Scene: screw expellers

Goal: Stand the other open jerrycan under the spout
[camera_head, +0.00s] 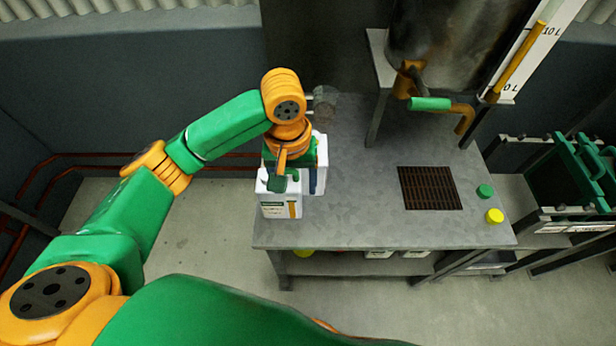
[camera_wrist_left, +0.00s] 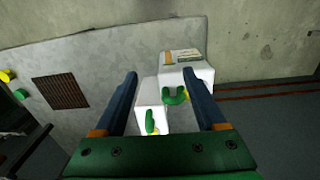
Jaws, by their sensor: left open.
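Two white jerrycans stand close together at the table's left end. The nearer jerrycan (camera_head: 282,208) has a green and orange label; it also shows in the left wrist view (camera_wrist_left: 200,70), with a green handle. The other jerrycan (camera_head: 322,160) is behind it, partly hidden by my gripper; it also shows in the left wrist view (camera_wrist_left: 150,94). My left gripper (camera_wrist_left: 160,74) is open above them, fingers pointing down; I cannot tell whether it touches either. The spout (camera_head: 464,122) is an orange pipe under the tank, with a green-handled tap (camera_head: 430,104). My right gripper is out of view.
A brown grate (camera_head: 430,188) is set in the grey table (camera_head: 365,205) and is bare. A green cap (camera_head: 485,191) and a yellow cap (camera_head: 495,215) lie right of it. Green crates (camera_head: 565,175) stand at right.

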